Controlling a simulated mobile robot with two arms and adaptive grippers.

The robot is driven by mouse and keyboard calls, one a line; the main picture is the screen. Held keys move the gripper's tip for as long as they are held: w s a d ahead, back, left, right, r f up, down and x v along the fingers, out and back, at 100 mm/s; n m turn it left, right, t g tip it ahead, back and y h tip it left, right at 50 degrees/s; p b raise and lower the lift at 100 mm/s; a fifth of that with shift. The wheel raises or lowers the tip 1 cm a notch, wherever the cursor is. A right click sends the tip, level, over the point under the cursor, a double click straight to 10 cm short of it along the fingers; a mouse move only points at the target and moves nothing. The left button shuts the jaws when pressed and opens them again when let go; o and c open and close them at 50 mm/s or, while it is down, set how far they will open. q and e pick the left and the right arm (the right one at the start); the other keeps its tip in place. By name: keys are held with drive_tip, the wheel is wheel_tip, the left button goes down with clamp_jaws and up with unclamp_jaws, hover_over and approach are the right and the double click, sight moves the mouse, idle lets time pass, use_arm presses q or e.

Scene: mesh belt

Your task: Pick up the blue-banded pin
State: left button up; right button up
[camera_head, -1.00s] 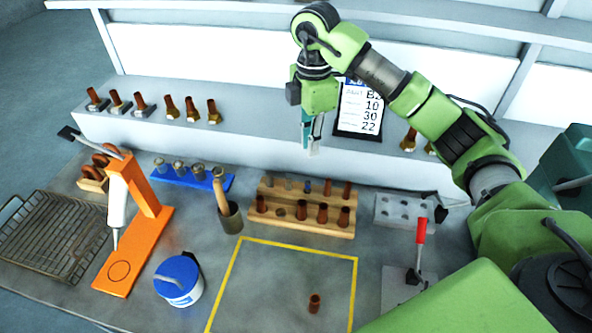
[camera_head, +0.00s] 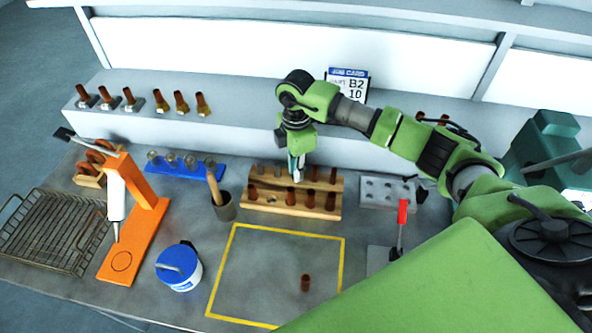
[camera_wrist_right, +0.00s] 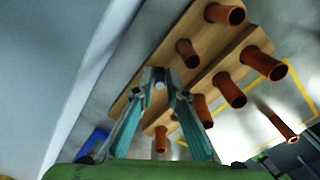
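A two-tier wooden rack (camera_head: 290,211) with several copper-brown pins stands behind the yellow outline; it also shows in the wrist view (camera_wrist_right: 218,58). My right gripper (camera_head: 297,175) points down over the rack's back row. In the wrist view its two teal fingers (camera_wrist_right: 164,80) are apart. A small, pale bluish pin top (camera_wrist_right: 159,84) shows between the fingertips, probably the blue-banded pin. I cannot tell whether the fingers touch it, and its band is not clear. In the head view the gripper hides that spot. My left gripper is not in view.
A single brown pin (camera_head: 305,283) stands inside the yellow outline (camera_head: 232,258). A cup with a wooden handle (camera_head: 225,208) is left of the rack, and a grey holed block (camera_head: 387,192) is right. A red-handled clamp (camera_head: 402,213) stands nearby. A shelf runs behind.

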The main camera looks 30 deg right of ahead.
drive_tip(key=shift+f, duration=0.2)
clamp_jaws()
drive_tip(key=shift+r, duration=0.15)
